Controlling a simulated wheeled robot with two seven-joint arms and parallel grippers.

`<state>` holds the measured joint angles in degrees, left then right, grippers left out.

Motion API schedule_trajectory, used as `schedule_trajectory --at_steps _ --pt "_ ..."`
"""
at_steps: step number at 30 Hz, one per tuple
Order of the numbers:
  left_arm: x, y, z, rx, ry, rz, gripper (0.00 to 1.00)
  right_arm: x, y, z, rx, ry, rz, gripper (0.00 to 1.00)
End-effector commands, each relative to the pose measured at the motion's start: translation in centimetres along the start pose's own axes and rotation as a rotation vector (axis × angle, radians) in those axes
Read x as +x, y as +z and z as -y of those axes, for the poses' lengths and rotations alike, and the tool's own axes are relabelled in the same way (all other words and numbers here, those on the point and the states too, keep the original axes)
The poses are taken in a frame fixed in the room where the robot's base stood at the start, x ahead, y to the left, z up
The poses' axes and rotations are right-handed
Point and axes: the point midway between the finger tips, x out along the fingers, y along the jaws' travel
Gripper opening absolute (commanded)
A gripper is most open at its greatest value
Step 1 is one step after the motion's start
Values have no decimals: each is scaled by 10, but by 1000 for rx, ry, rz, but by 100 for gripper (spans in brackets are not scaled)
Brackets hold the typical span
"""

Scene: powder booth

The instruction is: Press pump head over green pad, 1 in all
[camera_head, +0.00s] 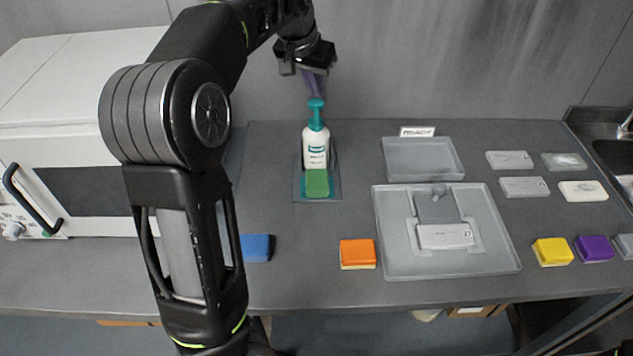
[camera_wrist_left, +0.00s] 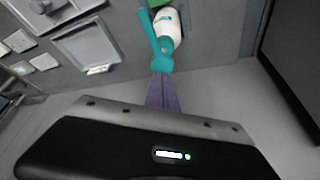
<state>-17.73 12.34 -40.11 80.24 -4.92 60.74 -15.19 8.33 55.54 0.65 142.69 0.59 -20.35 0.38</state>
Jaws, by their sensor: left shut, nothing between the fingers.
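A white pump bottle (camera_head: 315,150) with a teal pump head (camera_head: 316,105) stands upright on a grey tray (camera_head: 334,191) at the back of the counter. A green pad (camera_head: 317,184) lies in front of the bottle. My left gripper (camera_head: 314,90) is shut and empty, its purple-grey fingers pointing down just above the pump head. In the left wrist view the fingertips (camera_wrist_left: 162,80) come up to the teal pump head (camera_wrist_left: 161,63); I cannot tell whether they touch. The bottle (camera_wrist_left: 167,32) and part of the green pad (camera_wrist_left: 157,3) show beyond it. My right gripper is not in view.
A white machine (camera_head: 75,110) with a black handle stands at left. Blue (camera_head: 256,247), orange (camera_head: 357,253), yellow (camera_head: 552,251) and purple (camera_head: 593,248) blocks lie along the front. Clear trays (camera_head: 447,266) and grey boxes occupy the right, near a sink (camera_head: 612,152).

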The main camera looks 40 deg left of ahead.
Motion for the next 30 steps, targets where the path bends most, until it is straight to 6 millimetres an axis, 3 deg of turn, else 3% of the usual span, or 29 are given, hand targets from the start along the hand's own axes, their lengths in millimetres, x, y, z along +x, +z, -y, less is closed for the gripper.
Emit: schedule_trajectory --at_steps 30 --pt "26 11 0 0 0 0 0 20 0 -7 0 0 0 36"
